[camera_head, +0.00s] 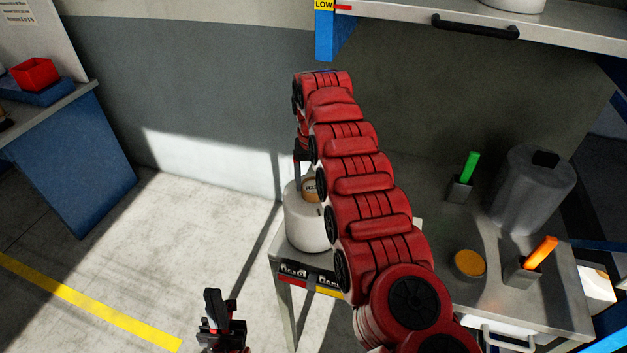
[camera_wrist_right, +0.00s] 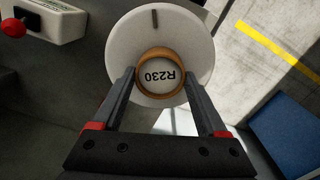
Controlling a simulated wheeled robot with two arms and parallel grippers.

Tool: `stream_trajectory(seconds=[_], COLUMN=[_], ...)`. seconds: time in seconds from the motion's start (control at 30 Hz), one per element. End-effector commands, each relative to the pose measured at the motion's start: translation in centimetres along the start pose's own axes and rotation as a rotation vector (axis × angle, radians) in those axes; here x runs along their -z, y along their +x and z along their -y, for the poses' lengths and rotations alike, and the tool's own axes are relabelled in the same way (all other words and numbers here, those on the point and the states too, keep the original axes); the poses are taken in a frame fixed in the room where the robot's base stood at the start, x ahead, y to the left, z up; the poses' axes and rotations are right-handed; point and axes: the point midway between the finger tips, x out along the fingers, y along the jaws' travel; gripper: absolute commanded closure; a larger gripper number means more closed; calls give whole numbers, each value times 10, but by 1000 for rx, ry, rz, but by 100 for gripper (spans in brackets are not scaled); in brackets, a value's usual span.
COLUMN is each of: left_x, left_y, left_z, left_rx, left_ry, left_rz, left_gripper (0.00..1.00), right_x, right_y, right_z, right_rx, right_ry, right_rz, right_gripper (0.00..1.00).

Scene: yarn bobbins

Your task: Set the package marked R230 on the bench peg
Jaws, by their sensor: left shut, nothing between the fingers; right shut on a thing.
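The package marked R230 is a white bobbin (camera_head: 305,228) with a tan core, at the left corner of the grey bench (camera_head: 440,225). In the right wrist view the package (camera_wrist_right: 190,25) faces the camera, with R230 upside down on its core. My right gripper (camera_wrist_right: 160,78) is shut on the core, one finger on each side. In the head view my red right arm hides part of the package and bench. I cannot tell whether the package touches the bench or any peg, and no bare peg is clear there. My left gripper (camera_head: 218,325) is shut and empty, low over the floor.
On the bench stand a green upright handle (camera_head: 470,167) in a holder, an orange one (camera_head: 542,251), a yellow disc (camera_head: 468,263) and a grey cylinder (camera_head: 533,195). A shelf (camera_head: 570,28) overhangs the back. A blue table with a red bin (camera_head: 36,74) stands left; floor between is clear.

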Motion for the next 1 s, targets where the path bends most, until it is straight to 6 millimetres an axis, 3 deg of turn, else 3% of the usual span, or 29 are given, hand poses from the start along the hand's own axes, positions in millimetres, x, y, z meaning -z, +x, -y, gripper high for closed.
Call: stream_trajectory(seconds=[0.53,0.57,0.6,0.7,1.0], left_x=[-1,-1,-1,-1,-1], left_y=[-6,-6,-5,-5,-6], left_z=[0,0,0,0,0], left_rx=[0,0,0,0,0], left_ry=[0,0,0,0,0], left_rz=[0,0,0,0,0], left_gripper=[100,100,100,100,100], right_x=[1,1,1,1,0], right_y=[4,3,2,3,2], right_z=[0,0,0,0,0], right_rx=[1,1,1,1,0], right_ry=[0,0,0,0,0], right_rz=[-4,-4,-4,-3,-1], right_gripper=[100,23,15,0,0])
